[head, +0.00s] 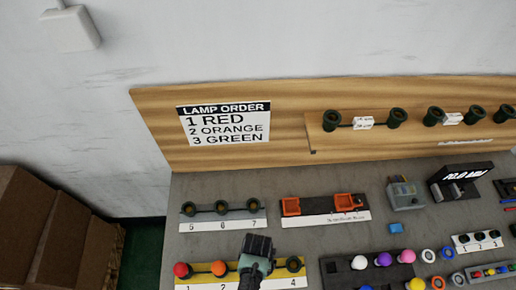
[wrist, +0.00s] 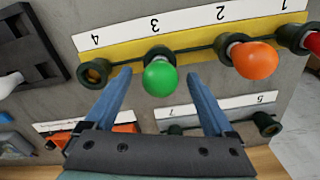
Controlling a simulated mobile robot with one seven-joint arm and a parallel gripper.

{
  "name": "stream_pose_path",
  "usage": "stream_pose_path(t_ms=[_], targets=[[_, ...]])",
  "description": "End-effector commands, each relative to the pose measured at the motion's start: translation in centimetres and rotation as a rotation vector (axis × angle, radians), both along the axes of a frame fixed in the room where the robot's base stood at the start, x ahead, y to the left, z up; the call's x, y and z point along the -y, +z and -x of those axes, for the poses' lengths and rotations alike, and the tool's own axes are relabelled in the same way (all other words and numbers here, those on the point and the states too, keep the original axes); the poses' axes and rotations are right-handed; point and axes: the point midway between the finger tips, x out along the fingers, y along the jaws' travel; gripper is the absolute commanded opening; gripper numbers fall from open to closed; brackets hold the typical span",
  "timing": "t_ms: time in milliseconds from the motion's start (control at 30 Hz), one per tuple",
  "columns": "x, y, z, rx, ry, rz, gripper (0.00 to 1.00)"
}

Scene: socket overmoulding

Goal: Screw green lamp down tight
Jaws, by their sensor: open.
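The green lamp (wrist: 160,78) stands in socket 3 (wrist: 157,53) on the yellow strip (wrist: 195,38) in the wrist view. Whether it is fully seated I cannot tell. My gripper (wrist: 158,72) is open, with one blue finger on each side of the green lamp and a gap visible on both sides. In the head view my gripper (head: 258,246) is over the yellow strip (head: 206,267) and hides the green lamp. The orange lamp (wrist: 255,60) sits in the neighbouring socket 2, and the red lamp (wrist: 313,40) is at the picture's right edge.
Socket 4 (wrist: 95,73) is empty beside the green lamp. Empty sockets 5, 6 and 7 (head: 221,207) stand in a row behind. An orange-and-black fixture (head: 322,205) is to their right. Several coloured lamps (head: 384,259) stand further right. The order sign (head: 224,122) lists red, orange, green.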

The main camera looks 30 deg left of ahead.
Motion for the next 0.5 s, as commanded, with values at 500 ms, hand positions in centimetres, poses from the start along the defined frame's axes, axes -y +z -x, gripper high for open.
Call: stream_pose_path(t_ms=[500], targets=[[0.01,0.01,0.02,0.0,0.416,0.0,0.88]])
